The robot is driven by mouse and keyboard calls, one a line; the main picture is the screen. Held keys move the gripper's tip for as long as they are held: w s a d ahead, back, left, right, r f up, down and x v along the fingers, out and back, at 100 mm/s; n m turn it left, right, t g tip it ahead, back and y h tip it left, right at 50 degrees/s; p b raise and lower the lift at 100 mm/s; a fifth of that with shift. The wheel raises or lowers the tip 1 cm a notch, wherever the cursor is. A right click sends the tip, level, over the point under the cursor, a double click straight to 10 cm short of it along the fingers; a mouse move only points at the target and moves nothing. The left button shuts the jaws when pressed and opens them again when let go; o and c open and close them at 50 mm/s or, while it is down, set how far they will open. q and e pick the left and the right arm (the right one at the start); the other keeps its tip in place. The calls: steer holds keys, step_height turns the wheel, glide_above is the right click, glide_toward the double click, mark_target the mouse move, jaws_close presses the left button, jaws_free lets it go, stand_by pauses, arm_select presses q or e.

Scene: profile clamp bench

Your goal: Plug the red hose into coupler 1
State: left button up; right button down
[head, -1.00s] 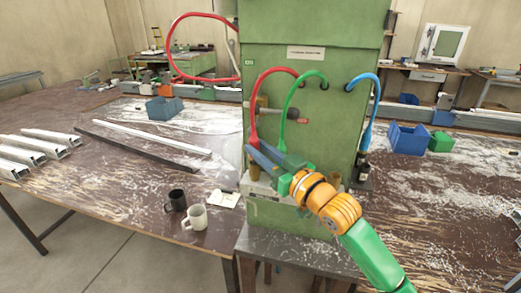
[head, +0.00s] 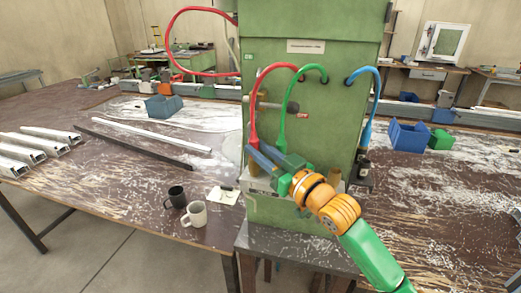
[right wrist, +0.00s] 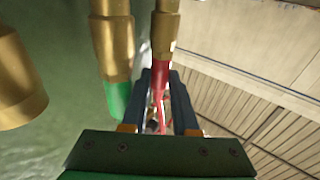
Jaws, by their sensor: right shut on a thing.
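The red hose (head: 254,112) arches out of the green cabinet's front and hangs down at the left. My right gripper (head: 252,152) is shut on its lower end. In the right wrist view the red hose (right wrist: 158,82) runs between my two dark fingers (right wrist: 163,95), with a brass fitting (right wrist: 165,28) beyond them. A brass piece (head: 254,171) shows just below the gripper in the head view. I cannot tell whether the hose end is seated in a coupler, nor read any coupler number. My left gripper is out of view.
The green hose (head: 284,110) hangs close beside the gripper; its brass fitting (right wrist: 112,45) is beside the red one. Another brass cylinder (right wrist: 18,80) stands further left. The blue hose (head: 368,105) hangs at right. Two mugs (head: 194,214) stand on the table left of the cabinet (head: 330,110).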

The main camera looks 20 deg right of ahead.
steer(key=c, duration=0.7)
jaws_free()
steer(key=shift+c, duration=0.2)
steer(key=shift+o, duration=0.7)
steer(key=shift+a, duration=0.25)
steer(key=shift+d, duration=0.1)
steer(key=shift+s, duration=0.1)
